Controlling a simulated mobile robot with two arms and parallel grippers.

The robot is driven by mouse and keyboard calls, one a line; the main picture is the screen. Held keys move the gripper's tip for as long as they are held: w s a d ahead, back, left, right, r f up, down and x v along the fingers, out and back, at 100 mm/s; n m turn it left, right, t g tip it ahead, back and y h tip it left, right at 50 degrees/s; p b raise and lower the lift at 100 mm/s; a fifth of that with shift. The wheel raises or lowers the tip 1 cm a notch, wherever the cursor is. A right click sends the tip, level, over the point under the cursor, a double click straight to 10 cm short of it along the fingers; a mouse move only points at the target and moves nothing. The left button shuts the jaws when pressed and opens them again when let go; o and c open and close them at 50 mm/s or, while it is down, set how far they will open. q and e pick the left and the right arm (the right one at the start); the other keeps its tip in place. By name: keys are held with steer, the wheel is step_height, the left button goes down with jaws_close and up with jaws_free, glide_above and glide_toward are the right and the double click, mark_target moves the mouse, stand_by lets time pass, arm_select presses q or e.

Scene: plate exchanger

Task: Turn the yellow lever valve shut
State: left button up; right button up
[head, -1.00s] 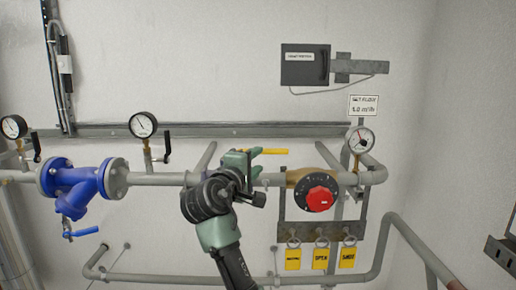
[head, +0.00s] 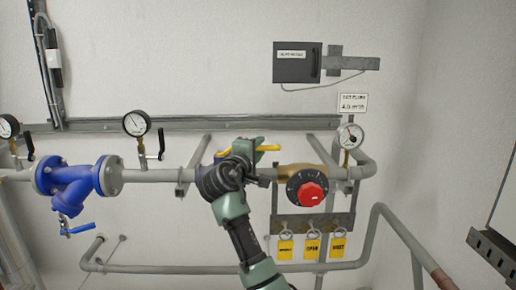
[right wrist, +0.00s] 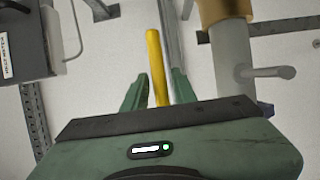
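The yellow lever (head: 268,148) of the valve shows in the head view just above the grey pipe, pointing right, roughly along the pipe. The valve body is hidden behind my right arm. My right gripper (head: 254,146) is at the lever. In the right wrist view the lever (right wrist: 157,65) runs between the two green fingers of my right gripper (right wrist: 159,80), with narrow gaps visible beside it. The gripper looks open around the lever; I cannot tell whether either finger touches it. My left gripper is not in view.
A red knob (head: 310,194) on a brass valve sits right of the lever, with a gauge (head: 350,136) beyond. Yellow tags (head: 312,246) hang below. A blue strainer (head: 75,183) is at left. A grey box (head: 297,62) hangs above.

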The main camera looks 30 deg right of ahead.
jaws_close()
stand_by(1.2)
